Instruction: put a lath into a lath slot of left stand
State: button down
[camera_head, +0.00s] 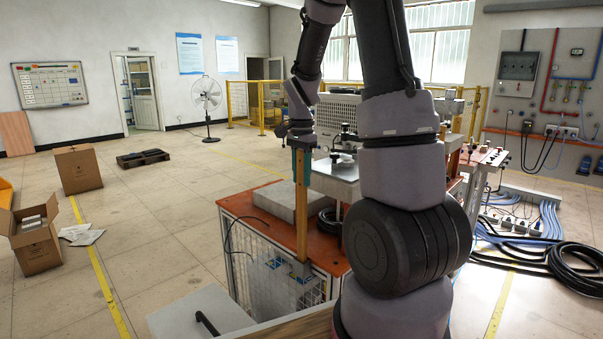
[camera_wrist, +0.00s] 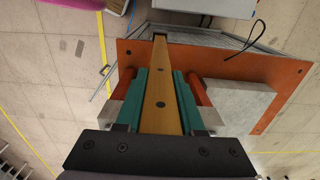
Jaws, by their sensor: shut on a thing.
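In the wrist view, the green fingers of my gripper (camera_wrist: 162,85) press on both sides of the lath (camera_wrist: 166,125). The lath's far end lies near a dark piece at the edge of the stand's orange top (camera_wrist: 225,72). In the head view, a small grey piece (camera_head: 299,268) shows at the lath's lower end. I cannot tell whether the lath sits in a slot. My arm hides part of the stand.
A grey slab (camera_head: 275,199) lies on the orange top, with a clamp fixture (camera_head: 338,170) beside it. A grey box with a black handle (camera_head: 203,315) stands in front. Black hoses (camera_head: 575,268) lie on the right floor.

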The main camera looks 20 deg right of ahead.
jog(key=shift+f, duration=0.8)
jog(key=shift+c, duration=2.2)
grip_release()
notch_tip(320, 180, up, 11)
jog(key=shift+f, duration=0.1)
